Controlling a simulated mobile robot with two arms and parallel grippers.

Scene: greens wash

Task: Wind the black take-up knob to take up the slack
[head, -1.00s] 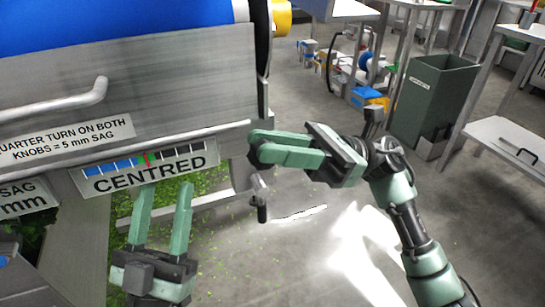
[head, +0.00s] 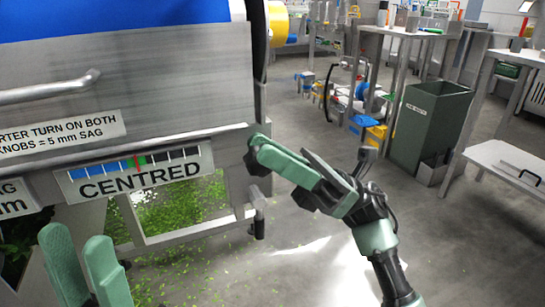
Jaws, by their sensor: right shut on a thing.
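The black take-up knob (head: 256,165) is at the lower right corner of the steel machine frame (head: 190,85), partly hidden by green fingers. My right gripper (head: 255,150) is shut on it, its arm coming from the lower right. My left gripper (head: 76,238) is in the lower left, fingers pointing up and apart with nothing between them. The "CENTRED" gauge (head: 140,172) on the frame has blue, green and dark blocks, with a red mark near the green one. The blue belt (head: 110,18) runs along the top; its slack cannot be judged here.
A label (head: 60,135) reads quarter turn on both knobs = 5 mm sag. A handle bar (head: 50,90) sticks out of the frame. Green scraps lie on the floor below.

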